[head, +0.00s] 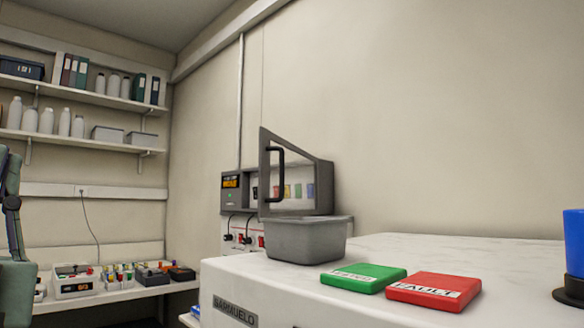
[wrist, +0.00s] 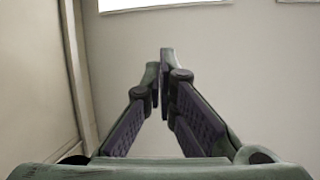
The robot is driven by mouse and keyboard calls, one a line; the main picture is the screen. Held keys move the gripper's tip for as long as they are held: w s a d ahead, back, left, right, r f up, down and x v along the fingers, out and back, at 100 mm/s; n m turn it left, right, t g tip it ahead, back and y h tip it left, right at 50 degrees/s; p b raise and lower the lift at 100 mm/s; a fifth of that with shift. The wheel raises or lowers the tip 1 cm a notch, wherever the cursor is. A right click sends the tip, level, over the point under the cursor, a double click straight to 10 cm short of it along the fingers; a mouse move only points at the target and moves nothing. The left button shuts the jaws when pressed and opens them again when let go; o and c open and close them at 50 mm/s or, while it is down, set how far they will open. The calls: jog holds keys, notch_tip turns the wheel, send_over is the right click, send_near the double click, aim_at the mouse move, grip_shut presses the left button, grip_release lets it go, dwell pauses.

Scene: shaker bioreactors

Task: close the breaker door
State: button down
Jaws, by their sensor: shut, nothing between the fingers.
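The breaker door (head: 264,180) is a dark-framed panel with a clear pane and a black bar handle (head: 281,152). It stands open, swung out from the grey breaker box (head: 233,203) on the wall in the head view. Coloured breakers (head: 297,190) show through the pane. A grey bin hides the door's lower surroundings. My gripper (wrist: 163,60) is shut and empty in the wrist view, with its fingertips together in front of bare wall and away from any object.
The grey bin (head: 300,240) stands on a white bench top (head: 420,248) in front of the door. Green (head: 363,278) and red (head: 434,290) blocks and a blue cylinder (head: 574,245) are to the right. Shelves (head: 90,140) and a side bench (head: 110,293) with equipment are at left.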

jog(key=w+d+r+m+g+h+p, duration=0.1)
jog(key=w+d+r+m+h, duration=0.3)
jog(key=w+d+m+h, duration=0.55)
jog(key=w+d+r+m+g+h+p, duration=0.15)
jog(key=w+d+r+m+h, duration=0.35)
jog(key=m+h, duration=0.7)
jog(key=w+d+f+m+g+h, duration=0.1)
jog(key=w+d+f+g, duration=0.1)
jog(key=d+g, duration=0.15)
jog(key=w+d+f+m+g+h+p, duration=0.1)
jog(key=w+d+f+m+g, duration=0.1)
jog(key=d, duration=0.3)
jog(key=w+d+f+m+g+h, duration=0.1)
jog(key=w+d+g, duration=0.1)
jog(key=d+g, duration=0.15)
jog(key=d+p+x, duration=0.1)
jog(key=p+x, duration=0.3)
jog(key=x, duration=0.6)
jog(key=shift+t, duration=0.25)
jog(key=a, duration=0.2)
jog(key=a+p, duration=0.1)
jog(key=a, duration=0.1)
jog(key=shift+w+a+f, duration=0.1)
jog(key=shift+w+f, duration=0.05)
jog(key=shift+a, duration=0.1)
